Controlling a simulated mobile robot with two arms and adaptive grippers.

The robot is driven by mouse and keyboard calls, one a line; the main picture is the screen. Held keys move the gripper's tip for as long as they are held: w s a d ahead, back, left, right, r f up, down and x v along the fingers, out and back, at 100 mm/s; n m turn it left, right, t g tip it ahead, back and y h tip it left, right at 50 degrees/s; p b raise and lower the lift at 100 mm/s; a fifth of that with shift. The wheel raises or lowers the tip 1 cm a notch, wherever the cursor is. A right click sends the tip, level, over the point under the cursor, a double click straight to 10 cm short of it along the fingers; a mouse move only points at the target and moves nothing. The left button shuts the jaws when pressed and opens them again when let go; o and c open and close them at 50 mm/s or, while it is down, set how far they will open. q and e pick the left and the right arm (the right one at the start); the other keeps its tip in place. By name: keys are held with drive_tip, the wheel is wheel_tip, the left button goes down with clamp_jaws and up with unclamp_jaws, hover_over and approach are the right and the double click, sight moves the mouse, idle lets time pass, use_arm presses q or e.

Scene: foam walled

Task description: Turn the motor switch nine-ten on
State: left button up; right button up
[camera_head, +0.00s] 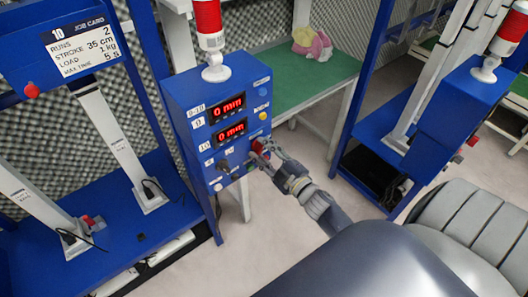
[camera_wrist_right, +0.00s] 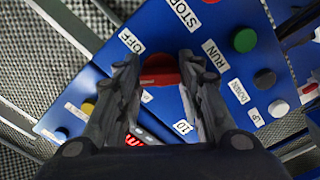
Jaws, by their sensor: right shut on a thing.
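A blue control box (camera_head: 218,120) stands in the middle of the head view, with two red displays (camera_head: 226,107) that each read "0 min". A red rotary knob (camera_wrist_right: 160,70) on its panel shows between the fingers in the right wrist view, near labels OFF, STOP, RUN and 10. My right gripper (camera_head: 262,152) is at the right side of the box panel, shut on the red knob; in the right wrist view its fingers (camera_wrist_right: 160,76) stand on either side of it. The fingers hide part of the panel. My left gripper is not in view.
A green-topped table (camera_head: 290,80) stands behind the box. A second blue unit (camera_head: 440,120) stands at right, a job card rig (camera_head: 75,45) at left.

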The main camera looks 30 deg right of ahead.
drive_tip(key=n+b, duration=0.1)
drive_tip(key=n, duration=0.3)
drive_tip(key=shift+n, duration=0.3)
drive_tip(key=shift+n+b, duration=0.5)
drive_tip(key=shift+n, duration=0.9)
drive_tip(key=o, duration=1.1)
drive_tip(key=shift+c, duration=0.2)
drive_tip(key=s, duration=1.2)
drive_tip(key=shift+d, duration=0.45)
drive_tip(key=shift+f, duration=0.1)
